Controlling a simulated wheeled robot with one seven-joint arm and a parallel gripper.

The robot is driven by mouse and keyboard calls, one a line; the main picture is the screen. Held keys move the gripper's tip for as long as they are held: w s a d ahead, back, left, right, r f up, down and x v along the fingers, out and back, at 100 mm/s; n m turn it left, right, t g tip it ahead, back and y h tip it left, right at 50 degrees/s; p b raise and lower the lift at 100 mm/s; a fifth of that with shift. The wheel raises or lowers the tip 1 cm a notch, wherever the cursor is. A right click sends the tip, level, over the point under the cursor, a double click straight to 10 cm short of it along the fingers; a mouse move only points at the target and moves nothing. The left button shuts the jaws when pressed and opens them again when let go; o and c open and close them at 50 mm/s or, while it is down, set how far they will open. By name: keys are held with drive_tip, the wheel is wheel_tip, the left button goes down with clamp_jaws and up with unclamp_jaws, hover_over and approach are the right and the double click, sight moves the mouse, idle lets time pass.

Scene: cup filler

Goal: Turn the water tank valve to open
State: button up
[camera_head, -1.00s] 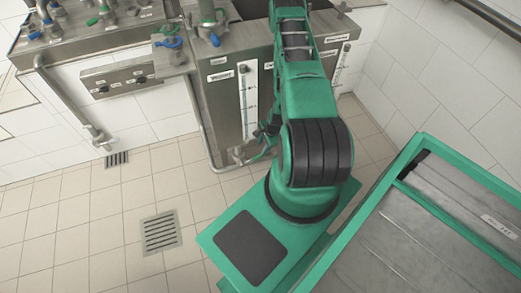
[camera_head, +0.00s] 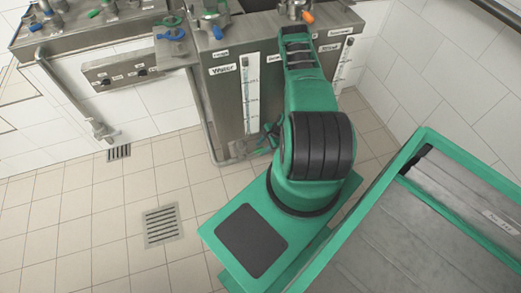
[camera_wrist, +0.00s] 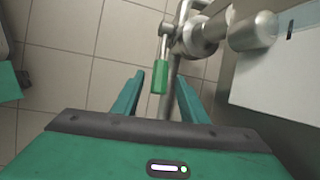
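The water tank (camera_head: 222,95) is a steel box with a "Water" label and a level gauge on its front. In the wrist view, a valve lever with a green grip (camera_wrist: 159,77) hangs from a steel pipe fitting (camera_wrist: 200,35). My gripper (camera_wrist: 158,78) is open, with one green finger on each side of the grip in the picture. I see gaps on both sides of the grip; its depth relative to the fingers is unclear. In the head view, the valve area low on the tank front is small and partly hidden by my arm.
A blue-handled valve (camera_head: 217,33) and an orange-handled valve (camera_head: 308,17) sit on top of the tank. A steel counter (camera_head: 95,30) with several valves is at left. A green-framed metal table (camera_head: 430,230) stands at right. Tiled floor with a drain (camera_head: 161,226) is free at left.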

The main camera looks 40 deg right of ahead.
drive_tip(key=shift+x, duration=0.85)
clamp_jaws()
drive_tip(key=shift+d+r, duration=0.1)
drive_tip(key=shift+d, duration=0.05)
